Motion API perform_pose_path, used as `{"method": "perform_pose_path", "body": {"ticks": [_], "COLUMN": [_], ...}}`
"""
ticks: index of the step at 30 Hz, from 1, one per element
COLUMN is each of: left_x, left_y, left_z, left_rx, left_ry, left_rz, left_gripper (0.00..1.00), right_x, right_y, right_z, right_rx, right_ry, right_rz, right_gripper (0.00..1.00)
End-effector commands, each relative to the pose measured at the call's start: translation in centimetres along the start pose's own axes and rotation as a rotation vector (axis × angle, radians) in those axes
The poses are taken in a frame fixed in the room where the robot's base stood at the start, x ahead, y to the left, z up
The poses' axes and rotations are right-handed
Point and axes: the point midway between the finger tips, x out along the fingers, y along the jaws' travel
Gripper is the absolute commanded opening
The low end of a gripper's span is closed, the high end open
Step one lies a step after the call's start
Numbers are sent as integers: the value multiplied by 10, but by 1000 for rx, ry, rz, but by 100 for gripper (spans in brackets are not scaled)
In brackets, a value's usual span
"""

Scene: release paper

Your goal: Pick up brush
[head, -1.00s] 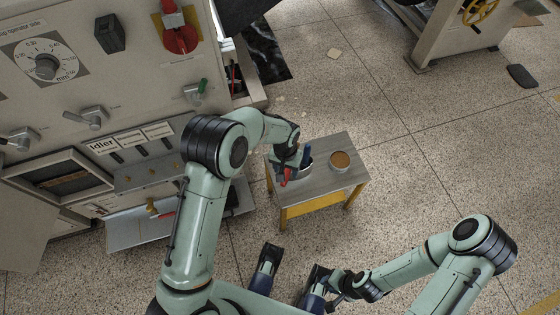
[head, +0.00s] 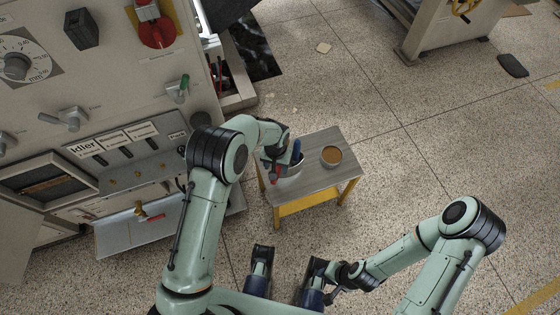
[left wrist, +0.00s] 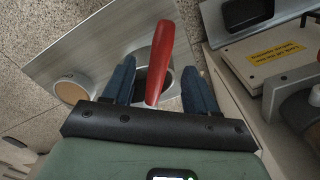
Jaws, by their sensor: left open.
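The brush's red handle (left wrist: 163,58) stands tilted in the left wrist view, its lower end near the gripper body. My left gripper (left wrist: 160,70) is open, with its two blue fingers on either side of the handle and gaps visible on both sides. In the head view my left gripper (head: 287,162) is over the left part of a small table, with a bit of red handle (head: 276,180) showing beneath it. The brush seems to stand in a round metal pot (head: 294,171), partly hidden by the gripper. My right gripper (head: 337,295) is low in the head view, its jaws unclear.
The small table (head: 318,184) has a grey top and yellow frame. A pot with brown contents (head: 331,156) stands at its right. A large control panel (head: 120,100) with knobs fills the left. Open speckled floor (head: 420,180) lies to the right.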

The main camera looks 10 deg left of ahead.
Motion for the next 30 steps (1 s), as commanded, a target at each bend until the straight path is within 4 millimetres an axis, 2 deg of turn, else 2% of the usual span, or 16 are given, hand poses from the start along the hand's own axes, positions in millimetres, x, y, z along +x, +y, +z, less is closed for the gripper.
{"method": "perform_pose_path", "body": {"ticks": [1, 6, 15, 16, 18, 21, 30], "left_x": [12, 34, 38, 38, 38, 37, 36], "left_y": [0, 0, 0, 0, 0, 0, 0], "left_z": [-1, -2, -3, -3, -3, -3, -3], "left_rx": [0, 0, 0, 0, 0, 0, 0], "left_ry": [-3, -3, 0, 0, -1, -1, 0], "left_rz": [-1, -1, 0, 0, 0, 0, 0], "left_gripper": [57, 57, 57, 51, 28, 0, 0], "right_x": [3, 7, 7, 7, 7, 7, 7], "right_y": [1, 2, 2, 2, 2, 2, 2], "right_z": [-2, -9, -11, -11, -11, -11, -10], "right_rx": [0, 1, 2, 2, 2, 2, 2], "right_ry": [4, 23, 29, 29, 28, 28, 28], "right_rz": [0, 0, 0, 0, 0, 0, 0], "right_gripper": [30, 30, 30, 30, 30, 30, 30]}}
